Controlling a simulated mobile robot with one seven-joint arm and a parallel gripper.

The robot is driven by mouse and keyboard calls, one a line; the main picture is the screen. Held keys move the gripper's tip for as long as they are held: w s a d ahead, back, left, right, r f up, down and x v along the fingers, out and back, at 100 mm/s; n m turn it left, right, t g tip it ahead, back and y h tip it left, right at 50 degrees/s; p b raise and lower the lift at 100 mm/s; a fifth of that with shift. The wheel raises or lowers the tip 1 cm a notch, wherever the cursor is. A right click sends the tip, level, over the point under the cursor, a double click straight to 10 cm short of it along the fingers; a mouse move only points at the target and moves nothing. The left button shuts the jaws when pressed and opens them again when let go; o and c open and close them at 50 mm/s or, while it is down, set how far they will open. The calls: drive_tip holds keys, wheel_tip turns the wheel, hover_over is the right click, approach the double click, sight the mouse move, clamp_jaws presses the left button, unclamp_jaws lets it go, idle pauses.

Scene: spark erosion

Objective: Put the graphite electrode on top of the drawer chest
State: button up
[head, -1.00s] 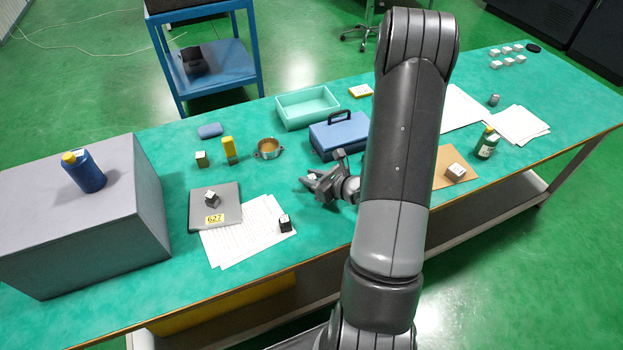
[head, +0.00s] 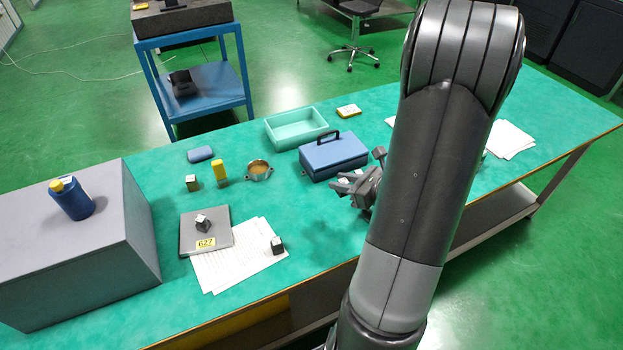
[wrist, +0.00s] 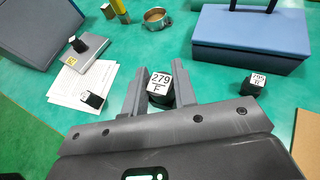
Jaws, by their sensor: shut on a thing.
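My gripper (head: 347,186) is in front of the blue case in the head view. In the wrist view its fingers (wrist: 160,92) are shut on a dark graphite electrode (wrist: 160,87) with a white label reading 279 F. In the head view I cannot make the electrode out clearly between the fingers. The large plain grey box (head: 75,240) at the table's left end appears to be the drawer chest; no drawer fronts show. Its top carries a blue bottle with a yellow cap (head: 72,199) and has bare room around it. The chest also shows at top left in the wrist view (wrist: 40,35).
Similar dark blocks sit on the grey plate (head: 202,224), on the papers (head: 277,246) and right of my gripper (wrist: 252,87). A blue case (head: 333,160), green tray (head: 297,130), brass-coloured ring (head: 259,171) and yellow-topped item (head: 220,172) stand behind.

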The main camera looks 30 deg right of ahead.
drive_tip(key=shift+s+d+r, duration=0.2)
drive_tip(key=w+a+r+n+g+y, duration=0.35)
drive_tip(key=w+a+r, duration=0.25)
drive_tip(key=w+a, duration=0.5)
drive_tip(key=w+a+r+n+g+y, duration=0.3)
drive_tip(key=w+a+r+n+g, duration=0.15)
drive_tip(key=w+a, duration=0.65)
drive_tip(key=a+r+n+g, duration=0.2)
drive_tip(key=a+r, duration=0.2)
drive_tip(key=a, duration=0.5)
drive_tip(key=a+r+n+g, duration=0.1)
drive_tip(key=a+r+n, duration=0.15)
drive_tip(key=a, duration=0.65)
drive_tip(key=a+r+n+g, duration=0.15)
drive_tip(key=a+r, duration=0.25)
drive_tip(key=a, duration=0.5)
drive_tip(key=shift+g+y, duration=0.35)
drive_tip(key=shift+y, duration=0.1)
drive_tip(key=x, duration=0.4)
drive_tip(key=f+x, duration=0.1)
drive_tip(key=x, duration=0.8)
drive_tip(key=shift+s+d+f, duration=0.15)
drive_tip(key=shift+d+f, duration=0.1)
drive_tip(key=shift+d, duration=0.05)
drive_tip(key=shift+a+f, duration=0.15)
drive_tip(key=shift+a, duration=0.05)
wheel_tip(320, 180, down, 4)
drive_tip(key=shift+r+m, duration=0.1)
drive_tip(key=shift+m, duration=0.2)
